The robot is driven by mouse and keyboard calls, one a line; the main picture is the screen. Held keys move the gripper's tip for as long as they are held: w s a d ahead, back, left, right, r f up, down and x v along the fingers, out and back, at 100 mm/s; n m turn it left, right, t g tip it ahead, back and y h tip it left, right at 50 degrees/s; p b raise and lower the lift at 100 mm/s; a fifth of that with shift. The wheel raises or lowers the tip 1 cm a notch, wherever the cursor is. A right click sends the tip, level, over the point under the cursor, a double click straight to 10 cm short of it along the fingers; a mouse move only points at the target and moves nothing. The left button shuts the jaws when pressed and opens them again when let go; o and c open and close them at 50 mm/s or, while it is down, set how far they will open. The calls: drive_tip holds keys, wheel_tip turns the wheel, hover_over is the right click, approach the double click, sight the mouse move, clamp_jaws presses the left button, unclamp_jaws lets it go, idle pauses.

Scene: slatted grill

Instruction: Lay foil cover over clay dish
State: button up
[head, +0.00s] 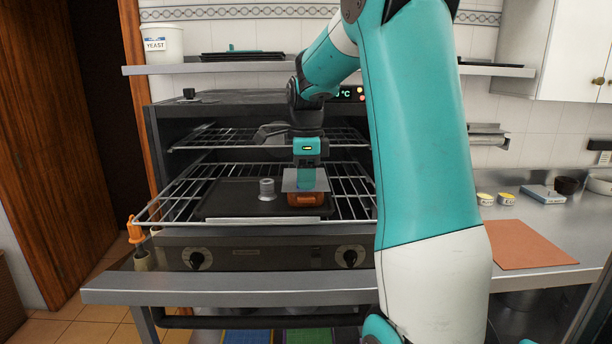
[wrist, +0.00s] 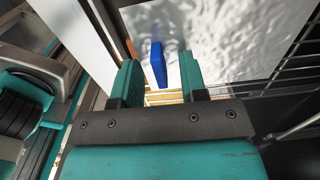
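The foil cover (head: 289,181) is a thin silver sheet that appears to rest over the top of the clay dish (head: 308,200). The dish is orange-brown and stands on the dark tray on the lower oven rack. In the wrist view the foil (wrist: 225,35) looks bright and crinkled, with an upright blue tab (wrist: 158,64). My gripper (head: 307,186) is just above the foil. In the wrist view its fingers (wrist: 159,75) stand on either side of the tab, with a gap on both sides. The dish is not clearly visible in the wrist view.
A grey cylinder (head: 267,189) stands left of the dish on the dark tray (head: 235,200). The upper rack (head: 200,139) is close behind my gripper. The lower rack (head: 178,196) sticks out of the oven. An orange-brown mat (head: 525,245) lies on the right counter.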

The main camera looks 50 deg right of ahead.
wheel_tip(320, 180, up, 7)
drive_tip(key=p, duration=0.6)
drive_tip(key=shift+r+p, duration=0.1)
drive_tip(key=shift+p, duration=0.25)
idle(0.3)
